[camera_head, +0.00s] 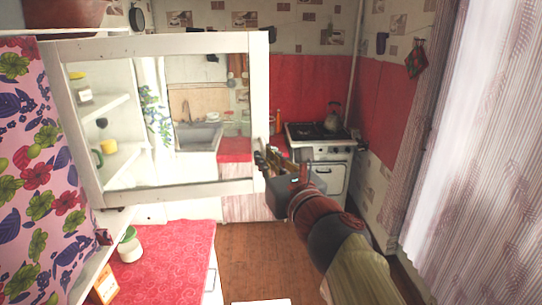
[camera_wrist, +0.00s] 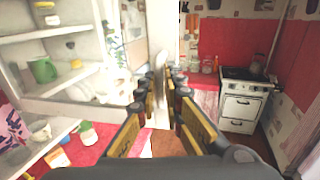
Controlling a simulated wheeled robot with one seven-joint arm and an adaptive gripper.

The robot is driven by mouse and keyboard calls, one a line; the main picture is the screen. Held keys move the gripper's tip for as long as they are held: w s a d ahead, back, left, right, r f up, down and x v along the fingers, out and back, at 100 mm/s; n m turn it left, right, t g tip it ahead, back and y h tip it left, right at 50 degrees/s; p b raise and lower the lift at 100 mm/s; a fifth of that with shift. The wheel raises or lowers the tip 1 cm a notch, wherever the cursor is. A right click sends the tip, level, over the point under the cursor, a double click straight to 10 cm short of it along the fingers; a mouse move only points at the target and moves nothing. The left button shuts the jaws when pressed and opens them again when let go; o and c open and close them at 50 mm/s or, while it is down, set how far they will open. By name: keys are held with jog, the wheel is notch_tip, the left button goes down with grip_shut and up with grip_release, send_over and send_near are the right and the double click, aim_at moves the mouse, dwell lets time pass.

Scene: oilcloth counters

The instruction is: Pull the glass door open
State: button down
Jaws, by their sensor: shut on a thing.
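The glass door (camera_head: 222,188) has a white frame and a clear pane, and fills the upper left of the head view. It stands swung out from the white wall cabinet, with shelves and a sink showing through the pane. My gripper (camera_head: 264,160) is at the door's right edge, low down, and is shut there on the door's handle. In the wrist view the fingertips of my gripper (camera_wrist: 162,82) close around a pale upright piece, blurred and partly hidden by the fingers.
Cabinet shelves (camera_wrist: 42,38) at left hold a green mug (camera_wrist: 43,69) and jars. Below is a red counter (camera_head: 165,253) with a white jar (camera_head: 130,248). A stove (camera_head: 320,150) stands at the back, and a curtain (camera_head: 465,130) hangs at right. Brown floor lies clear between.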

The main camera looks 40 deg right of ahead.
jog(key=shift+a+r, duration=0.3)
jog(key=shift+r, duration=0.15)
jog(key=c, duration=2)
grip_release()
jog(key=shift+w+a+r, duration=0.1)
jog(key=shift+a, duration=0.15)
jog(key=shift+o, duration=0.2)
jog(key=shift+r, duration=0.1)
send_near(253, 107)
jog(key=x, duration=0.4)
jog(key=shift+w+d+f, duration=0.1)
jog(key=shift+w+f, duration=0.3)
jog(key=shift+w+d+r, duration=0.15)
jog(key=shift+w+d, duration=0.05)
jog(key=shift+w, duration=0.05)
jog(key=shift+s+a+r, duration=0.2)
jog(key=shift+s+r, duration=0.1)
jog(key=shift+r, duration=0.05)
jog(key=shift+w+d+f, duration=0.1)
jog(key=shift+w+d, duration=0.05)
jog(key=shift+w, duration=0.05)
jog(key=shift+s, duration=0.1)
